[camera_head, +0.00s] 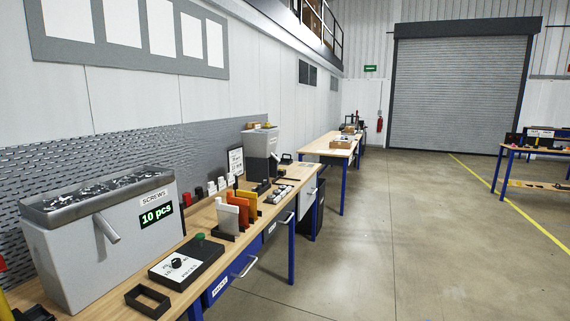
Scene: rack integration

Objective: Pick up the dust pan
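I cannot make out a dust pan anywhere in the head camera view. My gripper is not in this view, so I cannot see what it holds or where it is.
A long workbench (202,217) runs along the left wall. It carries a grey screws dispenser (105,252), a black control box (186,263), and upright white and orange parts (238,209). A second bench (330,145) stands farther back. The concrete floor (390,245) at centre right is clear.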

